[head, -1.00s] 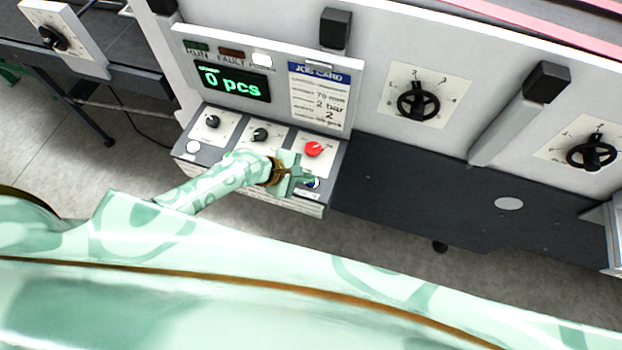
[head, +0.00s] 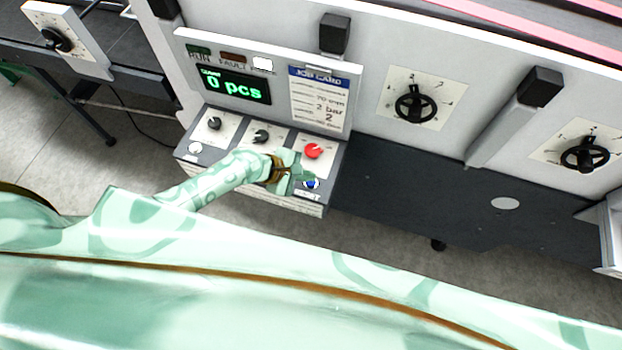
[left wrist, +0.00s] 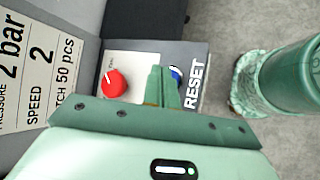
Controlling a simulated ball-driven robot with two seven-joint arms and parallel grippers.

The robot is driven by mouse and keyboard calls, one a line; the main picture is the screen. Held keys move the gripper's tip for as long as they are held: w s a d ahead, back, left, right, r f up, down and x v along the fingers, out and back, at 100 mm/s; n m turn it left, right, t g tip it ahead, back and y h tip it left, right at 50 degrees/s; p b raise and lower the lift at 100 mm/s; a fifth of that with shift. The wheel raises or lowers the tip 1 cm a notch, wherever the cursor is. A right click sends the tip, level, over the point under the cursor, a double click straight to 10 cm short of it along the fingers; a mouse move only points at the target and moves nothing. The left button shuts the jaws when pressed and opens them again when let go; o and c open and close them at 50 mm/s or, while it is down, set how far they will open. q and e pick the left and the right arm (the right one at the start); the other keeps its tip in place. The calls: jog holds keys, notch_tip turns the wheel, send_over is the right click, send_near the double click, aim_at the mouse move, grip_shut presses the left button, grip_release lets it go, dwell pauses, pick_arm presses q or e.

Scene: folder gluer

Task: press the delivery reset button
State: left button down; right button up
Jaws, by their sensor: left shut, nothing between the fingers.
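The blue reset button (head: 311,184) sits at the lower right of the control panel (head: 232,165). In the left wrist view the button (left wrist: 176,74) shows just beyond my fingertips, above the word RESET, partly covered by a finger. My left gripper (head: 304,176) is shut and empty, its tips close beside the button. The shut fingers also show in the left wrist view (left wrist: 161,80). I cannot tell whether the tips touch the button. My right gripper is not in view.
A red knob (head: 313,151) is just above the button, with two black knobs and a white button (head: 195,148) to the left. The display (head: 232,84) reads 0 pcs beside the job card (head: 318,95). A dark surface (head: 420,190) extends right.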

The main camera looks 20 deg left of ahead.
aim_at(306, 183)
pick_arm(q)
jog(key=shift+r, duration=0.1)
notch_tip(306, 183, up, 5)
jog(key=p, duration=0.4)
jog(key=shift+p, duration=0.35)
dwell(0.6)
